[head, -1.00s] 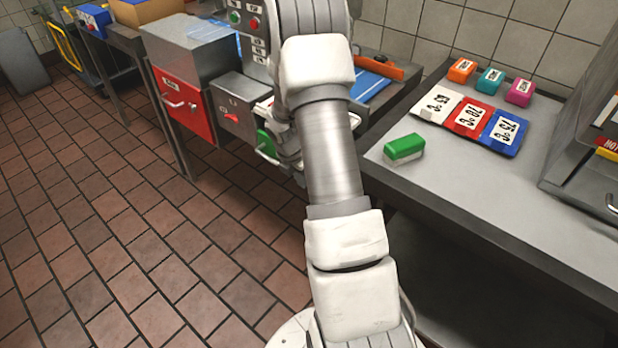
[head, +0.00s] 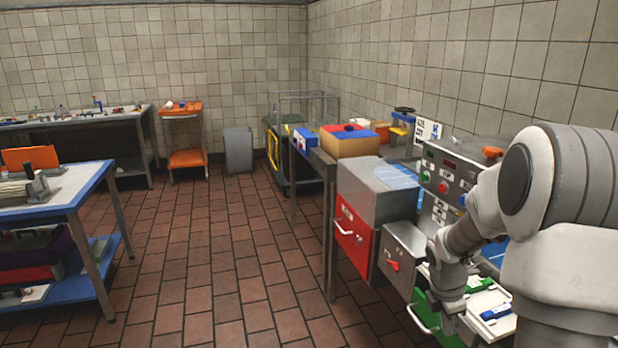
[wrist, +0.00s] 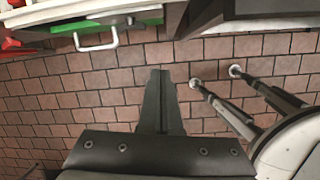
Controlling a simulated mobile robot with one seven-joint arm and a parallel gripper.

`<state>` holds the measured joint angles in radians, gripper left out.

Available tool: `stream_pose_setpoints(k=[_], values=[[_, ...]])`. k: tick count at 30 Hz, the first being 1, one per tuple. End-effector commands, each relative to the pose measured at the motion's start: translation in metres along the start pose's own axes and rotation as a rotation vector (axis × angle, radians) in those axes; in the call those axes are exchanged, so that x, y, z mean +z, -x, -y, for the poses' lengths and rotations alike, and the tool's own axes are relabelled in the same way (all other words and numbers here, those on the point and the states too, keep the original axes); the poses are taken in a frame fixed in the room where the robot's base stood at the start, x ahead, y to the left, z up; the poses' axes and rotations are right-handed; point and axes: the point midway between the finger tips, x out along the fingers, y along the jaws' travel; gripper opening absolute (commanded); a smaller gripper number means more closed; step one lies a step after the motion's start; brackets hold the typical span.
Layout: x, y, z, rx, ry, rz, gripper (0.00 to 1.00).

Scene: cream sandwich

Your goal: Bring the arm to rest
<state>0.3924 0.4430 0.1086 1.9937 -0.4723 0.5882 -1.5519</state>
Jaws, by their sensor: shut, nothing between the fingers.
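My gripper (wrist: 160,85) shows in the wrist view with its two dark fingers together and nothing between them. It is over the red-brown tiled floor (wrist: 75,100), a little apart from a green drawer front with a metal handle (wrist: 100,42) at the top left. In the head view my arm is folded at the right, beside the machine counter. The fingers cannot be made out there.
The green drawer (head: 428,318), a red-fronted box (head: 352,238) and a control panel (head: 444,185) stand close to my arm. A blue-edged table (head: 92,190) is at the left. An orange cart (head: 187,157) and grey bin (head: 238,150) are farther back. The tiled floor between is clear.

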Motion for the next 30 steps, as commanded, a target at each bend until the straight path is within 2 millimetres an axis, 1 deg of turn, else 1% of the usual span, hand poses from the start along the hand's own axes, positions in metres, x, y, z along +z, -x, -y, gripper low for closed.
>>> stream_pose_setpoints(k=[1, 2, 3, 9, 11, 12, 14, 15, 18, 24, 27, 30], values=[[-0.002, 0.03, 0.0, 0.023, -0.07, 0.007, 0.0], [-0.004, 0.044, 0.002, 0.033, -0.118, 0.009, 0.0], [-0.007, 0.061, 0.004, 0.046, -0.182, 0.008, 0.0], [-0.025, 0.142, 0.025, 0.111, -0.498, -0.018, 0.0], [-0.031, 0.163, 0.032, 0.13, -0.592, -0.034, 0.0], [-0.035, 0.177, 0.038, 0.142, -0.656, -0.048, 0.0], [-0.042, 0.197, 0.047, 0.159, -0.749, -0.07, 0.0], [-0.047, 0.21, 0.054, 0.168, -0.809, -0.087, 0.0], [-0.058, 0.239, 0.072, 0.19, -0.963, -0.138, 0.0], [-0.083, 0.288, 0.111, 0.205, -1.259, -0.268, 0.0], [-0.095, 0.306, 0.131, 0.196, -1.395, -0.341, 0.0], [-0.105, 0.319, 0.148, 0.177, -1.509, -0.409, 0.0]])
